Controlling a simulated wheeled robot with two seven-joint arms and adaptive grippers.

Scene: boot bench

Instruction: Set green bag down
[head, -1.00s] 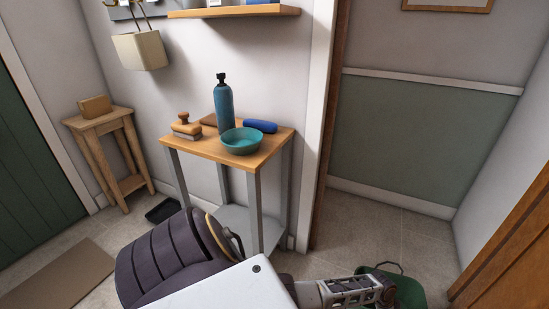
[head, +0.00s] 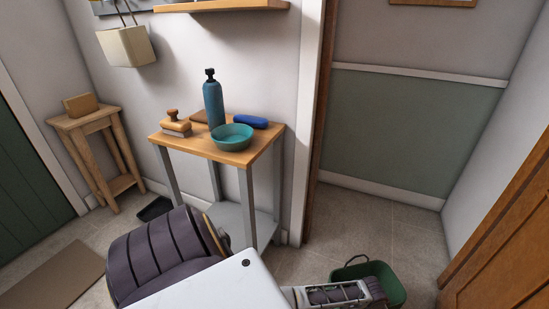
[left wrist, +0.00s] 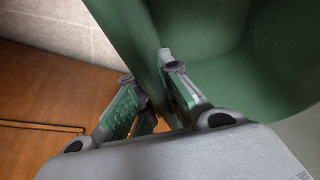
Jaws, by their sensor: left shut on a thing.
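The green bag (head: 392,283) is at the bottom right of the head view, an open-topped container with a thin dark handle. My left arm reaches across the bottom of that view to it. In the left wrist view, my left gripper (left wrist: 148,78) is shut on the wall of the green bag (left wrist: 215,45), with one finger on each side. The bag's open inside faces the upper right there. The bag's underside is hidden, so I cannot tell whether it touches the floor. My right gripper is not in view.
A small table (head: 228,157) holds a blue bottle (head: 213,105), a teal bowl (head: 232,137), a brush (head: 175,124) and a blue item (head: 251,122). A wooden door (head: 505,245) stands at the right. The tiled floor (head: 370,222) behind the bag is clear.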

